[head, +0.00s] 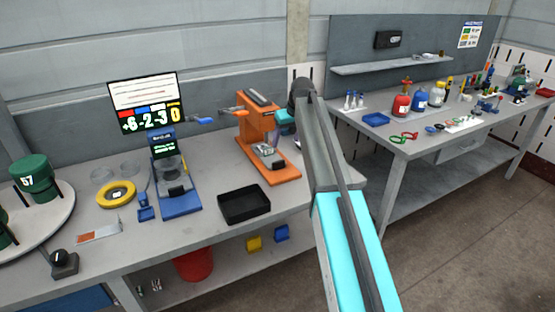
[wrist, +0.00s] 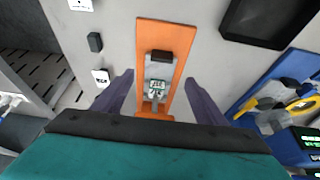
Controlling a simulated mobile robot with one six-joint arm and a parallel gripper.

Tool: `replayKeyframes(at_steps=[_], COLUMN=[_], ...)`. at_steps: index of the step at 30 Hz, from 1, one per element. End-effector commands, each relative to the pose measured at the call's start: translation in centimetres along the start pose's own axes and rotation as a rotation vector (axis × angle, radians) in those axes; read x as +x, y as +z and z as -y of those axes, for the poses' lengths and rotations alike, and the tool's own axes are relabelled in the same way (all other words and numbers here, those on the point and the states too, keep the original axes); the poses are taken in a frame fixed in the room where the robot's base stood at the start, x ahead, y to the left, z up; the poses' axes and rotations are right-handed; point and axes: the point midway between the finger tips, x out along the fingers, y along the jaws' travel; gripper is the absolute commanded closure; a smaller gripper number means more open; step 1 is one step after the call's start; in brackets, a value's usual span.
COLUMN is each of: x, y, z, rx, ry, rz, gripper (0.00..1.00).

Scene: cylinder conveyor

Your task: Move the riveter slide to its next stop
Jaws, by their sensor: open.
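The orange riveter (head: 262,135) stands on the left workbench, and its base also shows in the wrist view (wrist: 182,38). Its grey slide (head: 266,152) lies on the base, with a black block on it; in the wrist view the slide (wrist: 163,71) carries a black block (wrist: 161,57) and a small part with a green face (wrist: 158,87). My gripper (wrist: 160,78) is open, with one dark finger on each side of the riveter base, apart from the slide. In the head view my gripper is mostly hidden behind my arm, beside the riveter.
A black tray (head: 243,204) lies in front of the riveter. A blue device (head: 178,190) with a small screen stands to its left, near a yellow ring (head: 116,194). A display (head: 147,105) stands behind. A second workbench (head: 395,145) holds bottles and small parts.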

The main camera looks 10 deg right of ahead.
Motion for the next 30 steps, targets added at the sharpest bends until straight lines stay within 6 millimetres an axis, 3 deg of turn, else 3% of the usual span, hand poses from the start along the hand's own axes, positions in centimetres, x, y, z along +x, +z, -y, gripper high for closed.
replayKeyframes(at_steps=[11,30], x=[1.2,8.6], y=[-0.2,-0.3], z=[0.7,0.9], rx=[-0.007,-0.008], ry=[-0.003,-0.004], rz=[0.002,0.002], gripper=[0.34,0.34])
